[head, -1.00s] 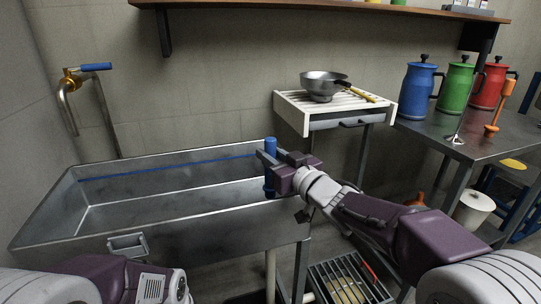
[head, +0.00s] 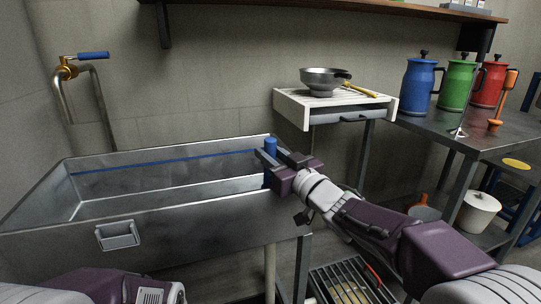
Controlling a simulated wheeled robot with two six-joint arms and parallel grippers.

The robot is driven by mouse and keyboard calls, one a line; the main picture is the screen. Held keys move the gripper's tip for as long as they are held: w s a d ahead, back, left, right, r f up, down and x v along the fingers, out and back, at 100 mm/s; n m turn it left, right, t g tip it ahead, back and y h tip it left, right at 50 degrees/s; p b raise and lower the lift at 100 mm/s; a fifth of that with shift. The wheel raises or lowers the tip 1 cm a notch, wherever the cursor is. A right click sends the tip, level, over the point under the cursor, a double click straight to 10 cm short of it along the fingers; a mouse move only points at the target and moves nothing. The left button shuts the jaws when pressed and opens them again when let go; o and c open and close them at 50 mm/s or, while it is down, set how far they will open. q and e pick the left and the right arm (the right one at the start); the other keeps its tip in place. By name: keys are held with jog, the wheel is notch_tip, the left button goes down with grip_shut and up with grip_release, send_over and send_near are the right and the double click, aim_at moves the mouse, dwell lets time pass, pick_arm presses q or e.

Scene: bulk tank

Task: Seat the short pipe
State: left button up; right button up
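The short pipe looks to be the blue upright cylinder (head: 270,147) at the right end of the steel tank (head: 180,226). Its top shows above my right gripper (head: 270,160), whose fingers lie on either side of it and look closed around it. The pipe's lower end is hidden behind the tank's front wall and the gripper, so I cannot tell whether it sits in an outlet. My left arm shows at the bottom left; its gripper is out of the picture.
A tap with a blue handle (head: 93,55) stands at the tank's left. A slatted white stand (head: 340,104) holds a metal bowl (head: 325,77). Blue (head: 419,84), green (head: 458,84) and red (head: 488,82) jugs stand on a steel table. A floor grate (head: 348,283) lies below.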

jog(key=o, duration=0.3)
jog(key=shift+g+h, duration=0.4)
jog(key=shift+g, duration=0.1)
notch_tip(320, 180, down, 5)
jog(key=shift+s+a+f, duration=0.1)
jog(key=shift+f, duration=0.1)
jog(key=shift+s+r+p, duration=0.2)
jog(key=shift+s+p, duration=0.05)
jog(key=shift+p, duration=0.05)
jog(key=shift+t+y, duration=0.4)
jog(key=shift+t, duration=0.1)
jog(key=s+d+r+p, duration=0.1)
jog(key=s, duration=0.1)
jog(key=s+d+r+p, duration=0.1)
jog(key=s+d, duration=0.1)
jog(key=s+d+r+p, duration=0.1)
jog(key=s+d+r, duration=0.1)
jog(key=s, duration=0.1)
jog(key=shift+d+p, duration=0.1)
jog(key=shift+p, duration=0.2)
